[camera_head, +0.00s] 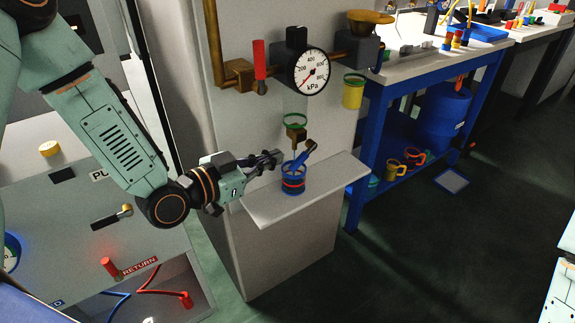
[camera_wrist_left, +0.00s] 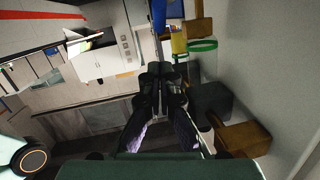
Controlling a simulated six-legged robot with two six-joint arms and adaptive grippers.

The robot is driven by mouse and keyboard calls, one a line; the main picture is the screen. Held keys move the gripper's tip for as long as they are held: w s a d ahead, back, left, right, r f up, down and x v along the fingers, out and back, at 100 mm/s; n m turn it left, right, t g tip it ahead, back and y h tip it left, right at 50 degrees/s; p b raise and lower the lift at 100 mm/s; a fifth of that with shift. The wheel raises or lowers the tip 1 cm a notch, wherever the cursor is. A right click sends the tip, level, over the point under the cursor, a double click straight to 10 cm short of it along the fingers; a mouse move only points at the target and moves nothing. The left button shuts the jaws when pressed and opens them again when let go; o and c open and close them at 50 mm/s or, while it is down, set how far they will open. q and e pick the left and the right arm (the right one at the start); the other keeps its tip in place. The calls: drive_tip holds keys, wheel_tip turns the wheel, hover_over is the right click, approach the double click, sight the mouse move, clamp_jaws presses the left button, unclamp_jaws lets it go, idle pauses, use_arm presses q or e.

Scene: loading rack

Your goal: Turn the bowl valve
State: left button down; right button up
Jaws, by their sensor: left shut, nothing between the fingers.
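The bowl valve appears as a brass fitting (camera_head: 296,136) with a blue lever (camera_head: 303,154), under a clear bowl with a green ring (camera_head: 296,121). The lever slants up to the right. A blue cup with a red band (camera_head: 292,180) stands on the shelf just below the valve. My left gripper (camera_head: 280,157) is shut and empty, just left of the lever and above the cup. I cannot tell whether it touches the lever. The left wrist view shows its closed fingers (camera_wrist_left: 160,72) and a green ring (camera_wrist_left: 203,45) to their right. My right gripper is out of view.
A pressure gauge (camera_head: 311,72) and a red-handled valve (camera_head: 260,62) sit above on brass piping. The pale shelf (camera_head: 268,210) juts out below the gripper. A blue workbench (camera_head: 374,140) stands to the right. Dark floor (camera_head: 400,260) is open in front.

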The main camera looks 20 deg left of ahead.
sight(296, 164)
use_arm(q)
drive_tip(key=shift+w+d+f+b, duration=0.4)
drive_tip(key=shift+w+f, duration=0.2)
drive_tip(key=shift+w, duration=0.2)
drive_tip(key=shift+w+d+f+b, duration=0.35)
drive_tip(key=shift+w+f, duration=0.3)
drive_tip(key=shift+w, duration=0.1)
drive_tip(key=shift+w+d+f+b, duration=0.4)
drive_tip(key=shift+w+f, duration=0.2)
drive_tip(key=shift+w, duration=0.2)
drive_tip(key=shift+r, duration=0.1)
drive_tip(key=shift+w+f+b, duration=0.1)
drive_tip(key=shift+f+b, duration=0.35)
drive_tip(key=shift+b, duration=0.15)
drive_tip(key=shift+w+d+f+t+h+b, duration=0.15)
drive_tip(key=shift+f+t+h+b, duration=0.25)
drive_tip(key=shift+b, duration=0.55)
drive_tip(key=shift+w+f, duration=0.15)
drive_tip(key=shift+f, duration=0.15)
drive_tip(key=shift+r, duration=0.15)
